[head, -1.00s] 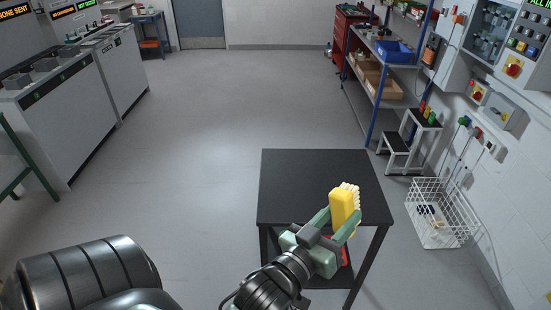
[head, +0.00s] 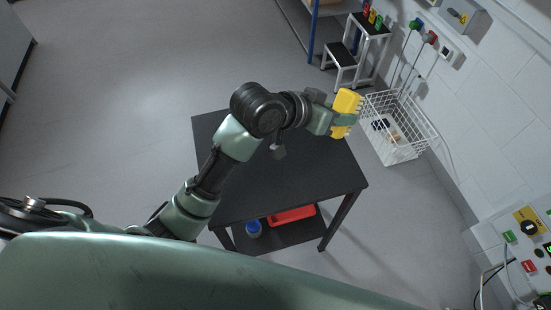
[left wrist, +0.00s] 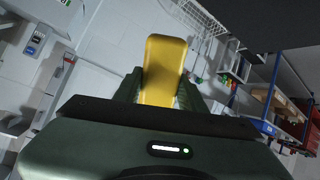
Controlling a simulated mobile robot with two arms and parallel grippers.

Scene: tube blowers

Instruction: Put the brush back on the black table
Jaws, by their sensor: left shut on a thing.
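The yellow brush (head: 346,108) with pale bristles is held in my left gripper (head: 343,119), which is shut on it. How high the brush is above the tabletop is hard to tell. In the left wrist view the yellow brush (left wrist: 163,68) stands between the two green fingers. The visible part of the black tabletop is bare; my left arm hides some of it. My right gripper is not in view.
A white wire basket (head: 398,128) with a few things in it stands right of the table by the wall. A step stool (head: 355,50) is behind it. The table's lower shelf holds a red tray (head: 291,215) and a blue item (head: 253,229). Open floor lies to the left.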

